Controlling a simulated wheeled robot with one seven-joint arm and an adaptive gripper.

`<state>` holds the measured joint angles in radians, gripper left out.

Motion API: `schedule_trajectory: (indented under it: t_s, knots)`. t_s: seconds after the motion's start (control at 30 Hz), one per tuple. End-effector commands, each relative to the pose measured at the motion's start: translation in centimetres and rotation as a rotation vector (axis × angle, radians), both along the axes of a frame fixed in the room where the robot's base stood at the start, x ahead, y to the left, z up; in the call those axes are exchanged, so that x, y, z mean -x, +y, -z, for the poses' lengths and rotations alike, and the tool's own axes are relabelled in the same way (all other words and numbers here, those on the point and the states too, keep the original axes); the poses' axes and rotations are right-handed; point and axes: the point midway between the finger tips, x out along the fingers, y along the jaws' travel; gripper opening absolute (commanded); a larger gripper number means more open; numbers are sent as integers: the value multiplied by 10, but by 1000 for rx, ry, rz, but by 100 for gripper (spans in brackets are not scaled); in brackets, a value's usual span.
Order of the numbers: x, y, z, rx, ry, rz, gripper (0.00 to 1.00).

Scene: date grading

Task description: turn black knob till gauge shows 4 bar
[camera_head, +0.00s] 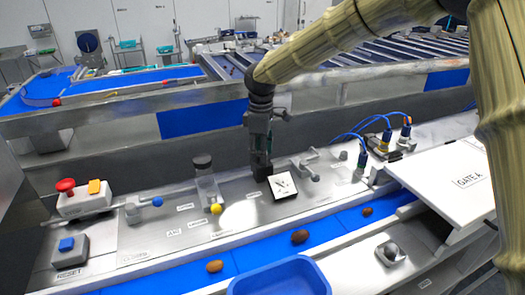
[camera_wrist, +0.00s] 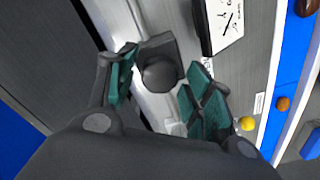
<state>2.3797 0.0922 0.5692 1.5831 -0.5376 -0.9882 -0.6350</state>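The black knob (camera_wrist: 158,74) shows in the wrist view as a dark round cap on a grey block, between and just beyond my gripper's fingertips. My gripper (camera_wrist: 162,85) is open, with teal-padded fingers either side of the knob and a visible gap beside it. In the head view my gripper (camera_head: 262,165) points down at the metal panel and largely hides the knob. The gauge (camera_head: 286,186) is a white square face with dark marks, just right of the gripper. It also shows in the wrist view (camera_wrist: 229,20), partly cut off; its reading is too small to tell.
A clear cylinder with a dark lid (camera_head: 203,165) and a yellow ball-ended lever (camera_head: 216,209) stand left of the gripper. Metal valve handles (camera_head: 308,168) stand right of the gauge. A blue belt (camera_head: 340,226) with several dates runs in front, beside a blue bin (camera_head: 280,279).

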Motion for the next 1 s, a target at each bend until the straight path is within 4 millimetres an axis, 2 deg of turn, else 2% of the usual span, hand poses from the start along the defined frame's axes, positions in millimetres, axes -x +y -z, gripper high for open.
schedule_trajectory:
  t_s: [0.3, 0.47, 0.8, 1.0]
  knots:
    - [-2, -1, -4, -1, -4, 2, 55]
    - [-2, -1, -17, -1, -8, 2, 55]
    - [-3, -1, -77, -1, -8, 3, 55]
    - [-3, -1, -106, -1, -4, 2, 55]
